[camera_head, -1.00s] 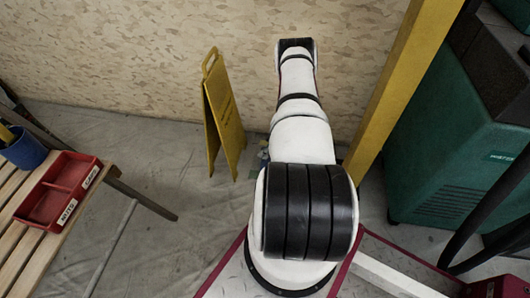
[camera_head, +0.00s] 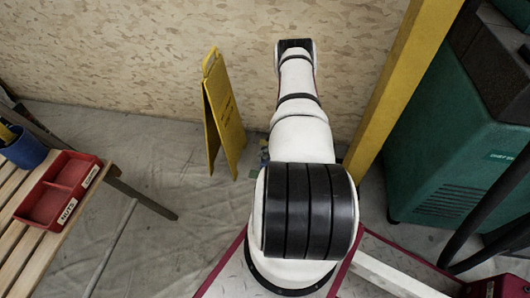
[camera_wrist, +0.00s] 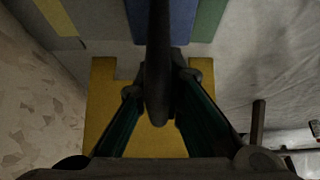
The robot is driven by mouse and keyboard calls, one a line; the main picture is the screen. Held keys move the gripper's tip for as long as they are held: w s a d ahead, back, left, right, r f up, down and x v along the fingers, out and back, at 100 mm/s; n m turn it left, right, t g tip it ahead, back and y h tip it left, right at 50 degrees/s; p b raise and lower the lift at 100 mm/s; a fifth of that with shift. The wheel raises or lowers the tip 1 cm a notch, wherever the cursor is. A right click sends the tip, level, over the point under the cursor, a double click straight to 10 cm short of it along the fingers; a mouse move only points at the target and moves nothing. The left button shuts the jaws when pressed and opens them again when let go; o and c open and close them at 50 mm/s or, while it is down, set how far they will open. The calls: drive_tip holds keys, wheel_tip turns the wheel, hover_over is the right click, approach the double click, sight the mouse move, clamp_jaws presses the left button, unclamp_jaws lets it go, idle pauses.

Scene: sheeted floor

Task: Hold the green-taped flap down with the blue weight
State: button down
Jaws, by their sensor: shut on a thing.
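In the wrist view my gripper (camera_wrist: 160,88) has its two fingers closed on a dark upright bar (camera_wrist: 157,60). The bar looks like the handle of the blue weight (camera_wrist: 143,20), whose blue surface shows behind it at the top. A green strip (camera_wrist: 208,20), possibly the green tape, lies just right of the blue surface. The flap itself cannot be made out. In the head view my arm hides the gripper and the weight; only a small bluish patch shows beside the arm near the floor.
A yellow folding sign (camera_head: 223,115) stands left of my arm, near the patterned wall (camera_head: 130,50). A yellow post (camera_head: 400,85) and green machine (camera_head: 450,150) stand right. A slatted bench with a red tray (camera_head: 45,216) and blue cup (camera_head: 24,150) is left. Wrinkled sheeting (camera_head: 150,230) lies between.

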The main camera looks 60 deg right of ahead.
drive_tip(key=shift+f, duration=0.3)
idle(0.5)
drive_tip(key=c, duration=1.6)
unclamp_jaws()
drive_tip(key=shift+a+f, duration=0.1)
drive_tip(key=v, duration=1.2)
drive_tip(key=shift+w, duration=0.1)
